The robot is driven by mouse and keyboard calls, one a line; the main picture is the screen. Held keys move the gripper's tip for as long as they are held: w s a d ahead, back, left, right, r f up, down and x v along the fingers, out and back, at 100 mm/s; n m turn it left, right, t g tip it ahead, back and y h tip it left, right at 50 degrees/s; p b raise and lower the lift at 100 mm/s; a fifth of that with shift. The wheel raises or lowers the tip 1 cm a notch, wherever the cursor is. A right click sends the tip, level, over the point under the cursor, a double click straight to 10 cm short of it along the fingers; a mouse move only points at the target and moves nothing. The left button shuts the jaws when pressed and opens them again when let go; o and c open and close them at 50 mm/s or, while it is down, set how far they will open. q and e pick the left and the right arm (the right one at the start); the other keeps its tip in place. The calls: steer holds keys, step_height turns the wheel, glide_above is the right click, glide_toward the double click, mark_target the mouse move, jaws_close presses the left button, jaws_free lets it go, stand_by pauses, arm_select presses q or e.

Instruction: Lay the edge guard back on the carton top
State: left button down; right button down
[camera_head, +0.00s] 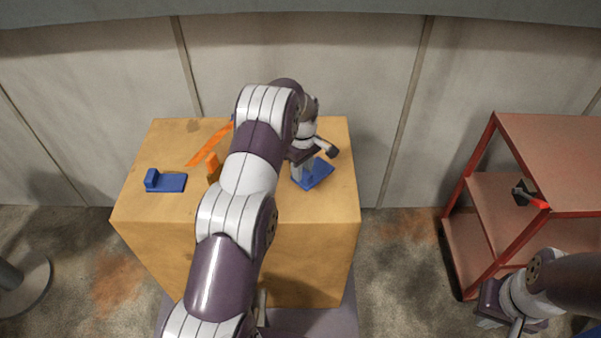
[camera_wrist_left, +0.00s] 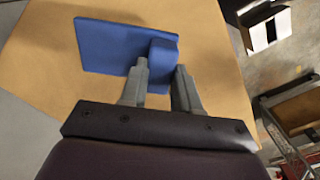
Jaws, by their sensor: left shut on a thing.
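The carton (camera_head: 330,215) is a large tan box with a flat top. A blue edge guard (camera_head: 318,174), a flat plate with a raised block, is at the right part of the top. In the left wrist view the same blue edge guard (camera_wrist_left: 108,46) shows its block between the fingers. My left gripper (camera_wrist_left: 160,82) is shut on that block; in the head view the gripper (camera_head: 308,168) is above the carton's right side. I cannot tell whether the plate touches the top. My right gripper (camera_head: 517,327) is at the lower right, far from the carton, its fingers unclear.
A second blue piece (camera_head: 168,183) lies on the carton's left side. An orange strip (camera_head: 208,147) and orange block (camera_head: 212,168) are near the middle, partly behind my left arm. A red shelf rack (camera_head: 550,160) stands at the right. A round post base (camera_head: 27,285) stands lower left.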

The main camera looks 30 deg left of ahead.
arm_select(q)
steer(key=shift+w+a+f, duration=0.3)
steer(key=shift+a, duration=0.3)
steer(key=shift+a+f+p, duration=0.2)
steer(key=shift+f+p, duration=0.1)
steer(key=shift+f, duration=0.05)
steer(key=f, duration=0.2)
steer(key=p, duration=0.1)
steer(key=shift+s+f, duration=0.25)
steer(key=shift+f, duration=0.15)
steer(key=shift+w+f, duration=0.1)
steer(key=shift+f, duration=0.4)
steer(key=c, duration=1.2)
jaws_free()
steer(key=shift+f, duration=0.1)
steer(key=shift+c, duration=0.2)
steer(key=o, duration=0.4)
steer(key=shift+o, duration=0.2)
